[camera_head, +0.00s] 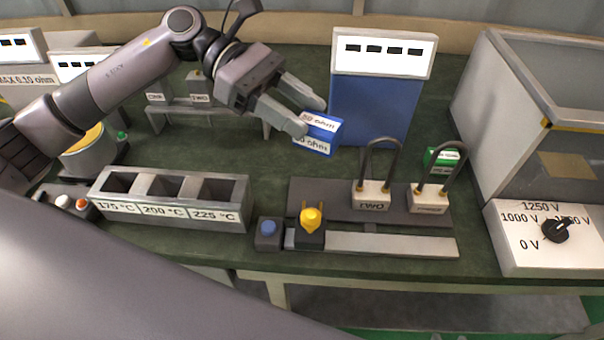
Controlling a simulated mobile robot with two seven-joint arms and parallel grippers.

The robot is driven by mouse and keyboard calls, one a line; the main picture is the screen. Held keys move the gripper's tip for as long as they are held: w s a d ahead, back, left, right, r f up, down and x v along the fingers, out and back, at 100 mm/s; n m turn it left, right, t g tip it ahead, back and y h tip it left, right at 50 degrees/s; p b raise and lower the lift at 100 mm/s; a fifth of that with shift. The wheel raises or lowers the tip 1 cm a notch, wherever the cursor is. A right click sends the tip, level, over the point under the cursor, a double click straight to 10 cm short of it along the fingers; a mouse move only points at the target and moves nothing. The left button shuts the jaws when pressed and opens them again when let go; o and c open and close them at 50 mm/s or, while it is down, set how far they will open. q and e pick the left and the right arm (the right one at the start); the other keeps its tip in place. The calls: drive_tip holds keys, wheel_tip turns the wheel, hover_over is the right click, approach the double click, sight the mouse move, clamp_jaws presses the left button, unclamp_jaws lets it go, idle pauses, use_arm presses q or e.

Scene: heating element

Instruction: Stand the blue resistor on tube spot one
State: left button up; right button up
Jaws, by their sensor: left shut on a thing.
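The blue resistor (314,146), a small blue block with white "ohm" labels, is held tilted in the air. My left gripper (309,116) is shut on its upper part. It hangs above the bench, behind the left part of a dark board (335,197). On that board, blocks marked TWO (371,195) and THREE (428,199) each carry a dark looped tube. The board's left part has no tube block; I cannot read a "one" mark there. A green block (442,157) stands behind tube three. My right gripper is not in view.
A yellow knob (311,217) and a blue button (268,228) sit at the board's front left. A three-slot temperature box (170,208) stands left. A tall blue display unit (372,105) is behind. A voltage dial box (545,240) is right.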

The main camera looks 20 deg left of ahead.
use_arm(q)
wheel_tip(320, 180, down, 9)
drive_tip(key=shift+r, duration=0.1)
drive_tip(key=shift+f+p, duration=0.3)
drive_tip(key=shift+f, duration=2)
drive_tip(key=shift+f, duration=0.2)
drive_tip(key=o, duration=1.4)
drive_tip(key=shift+r, duration=0.1)
